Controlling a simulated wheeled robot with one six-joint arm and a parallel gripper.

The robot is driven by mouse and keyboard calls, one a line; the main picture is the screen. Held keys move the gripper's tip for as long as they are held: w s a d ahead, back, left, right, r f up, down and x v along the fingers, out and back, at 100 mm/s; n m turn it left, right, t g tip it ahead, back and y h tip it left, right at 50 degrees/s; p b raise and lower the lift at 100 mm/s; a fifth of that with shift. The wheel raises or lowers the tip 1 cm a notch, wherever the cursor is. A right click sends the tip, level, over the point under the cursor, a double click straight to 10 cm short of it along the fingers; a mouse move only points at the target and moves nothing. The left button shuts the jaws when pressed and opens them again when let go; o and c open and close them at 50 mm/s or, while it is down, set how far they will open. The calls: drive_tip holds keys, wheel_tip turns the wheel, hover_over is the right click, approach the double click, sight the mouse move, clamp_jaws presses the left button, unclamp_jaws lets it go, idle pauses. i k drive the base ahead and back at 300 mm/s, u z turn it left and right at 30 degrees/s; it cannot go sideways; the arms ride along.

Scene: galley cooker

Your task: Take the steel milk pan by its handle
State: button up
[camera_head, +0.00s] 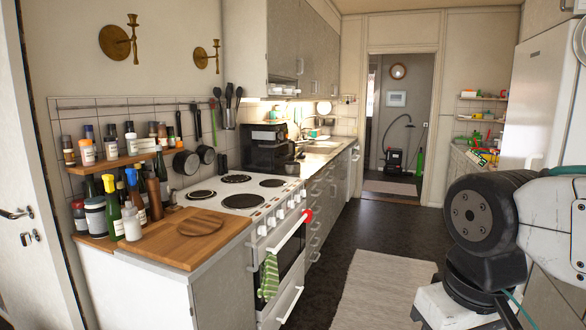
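Two small dark-looking pans hang on the tiled wall behind the cooker: a left pan (186,162) and a right pan (206,154), with their handles pointing up. A small grey pot or bowl (291,168) stands at the back right of the cooker, near a dark appliance. I cannot tell which of these is the steel milk pan. My gripper is out of view; only part of my arm shows at the right edge, well apart from the pans.
The white cooker (229,203) has several dark plates and a green striped towel (268,277) on its front rail. A wooden worktop (176,240) with bottles stands left of it. A dark floor and pale rug (380,287) lie clear in front.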

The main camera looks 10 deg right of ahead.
sight(291, 167)
drive_tip(key=z, duration=0.35)
drive_tip(key=i, duration=0.95)
drive_tip(key=z, duration=0.8)
drive_tip(key=i, duration=1.95)
drive_tip(key=z, duration=0.25)
drive_tip(key=i, duration=2)
drive_tip(key=u, duration=0.85)
drive_tip(key=i, duration=1.3)
drive_tip(key=u, duration=1.45)
drive_tip(key=i, duration=0.8)
drive_tip(key=u, duration=0.4)
